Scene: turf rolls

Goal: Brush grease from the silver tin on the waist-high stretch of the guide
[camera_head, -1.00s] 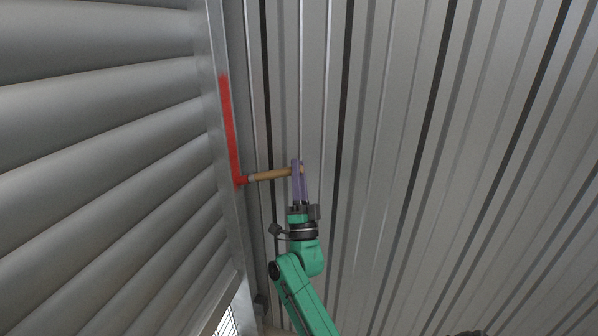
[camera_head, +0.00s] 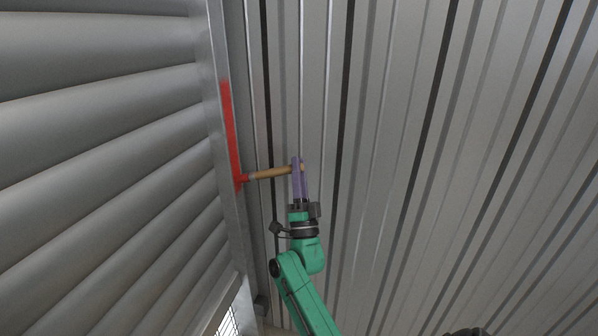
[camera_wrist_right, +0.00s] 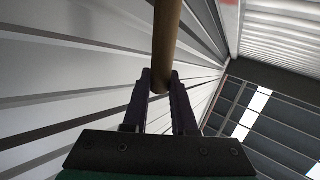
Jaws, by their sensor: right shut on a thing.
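My right gripper (camera_head: 299,166) is shut on the wooden handle of a brush (camera_head: 268,173). The handle runs left from the fingers, nearly level, to a red-coated tip at the guide (camera_head: 215,108). The guide is a grey metal upright along the edge of the slatted shutter. A red grease streak (camera_head: 231,125) runs up the guide from the brush tip. In the right wrist view the handle (camera_wrist_right: 166,45) stands between the purple fingers (camera_wrist_right: 160,92); the brush tip is out of sight there. The silver tin and my left gripper are not in view.
The grey roller shutter (camera_head: 100,160) fills the left side. A ribbed metal wall (camera_head: 400,150) stands behind and to the right of my arm. A mesh opening (camera_head: 228,322) shows at the bottom, below the shutter.

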